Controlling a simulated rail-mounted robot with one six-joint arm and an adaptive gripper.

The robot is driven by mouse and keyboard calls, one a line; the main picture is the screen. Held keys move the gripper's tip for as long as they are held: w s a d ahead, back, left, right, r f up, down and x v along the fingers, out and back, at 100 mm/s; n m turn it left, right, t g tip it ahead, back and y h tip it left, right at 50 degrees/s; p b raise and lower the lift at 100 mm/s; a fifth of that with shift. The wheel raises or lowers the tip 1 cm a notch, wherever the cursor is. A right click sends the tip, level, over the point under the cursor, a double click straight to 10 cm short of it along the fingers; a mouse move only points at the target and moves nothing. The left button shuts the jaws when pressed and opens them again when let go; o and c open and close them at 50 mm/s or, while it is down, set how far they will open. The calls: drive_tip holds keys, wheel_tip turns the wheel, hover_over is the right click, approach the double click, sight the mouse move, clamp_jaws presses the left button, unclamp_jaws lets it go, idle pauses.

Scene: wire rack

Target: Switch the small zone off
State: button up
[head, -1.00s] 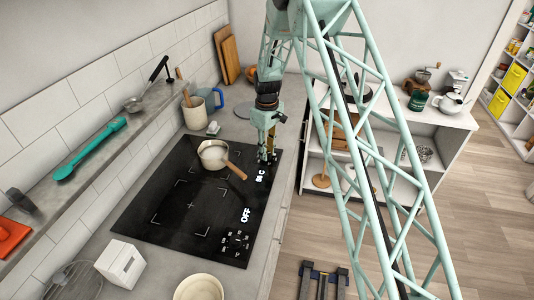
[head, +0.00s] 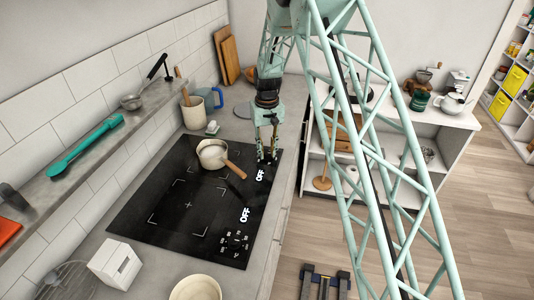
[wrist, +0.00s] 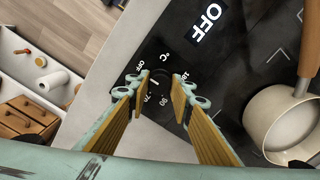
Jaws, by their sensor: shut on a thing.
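The black cooktop (head: 165,215) lies along the counter with a cream pot (head: 211,153) on its far, small zone. The small zone's display (head: 260,174) reads OFF; it also shows in the wrist view (wrist: 207,22). The other display (head: 245,214) also reads OFF. My gripper (head: 267,158) points down at the cooktop's far right corner. In the wrist view my gripper (wrist: 160,86) is shut on the small zone's dark control knob (wrist: 158,80), with a finger on either side. Printed temperature marks and OFF ring the knob, partly hidden by the fingers.
The pot's wooden handle (head: 234,170) reaches toward the displays, close to my gripper. A mug with utensils (head: 195,114) and a blue jug (head: 214,98) stand behind. A white box (head: 115,263) and a cream bowl (head: 196,289) are at the near end.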

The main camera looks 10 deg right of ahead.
sight(267, 153)
drive_tip(key=shift+m, duration=0.4)
drive_tip(key=o, duration=0.9)
drive_tip(key=shift+r, duration=0.1)
wheel_tip(267, 153, up, 12)
drive_tip(key=shift+f, duration=0.1)
idle(0.6)
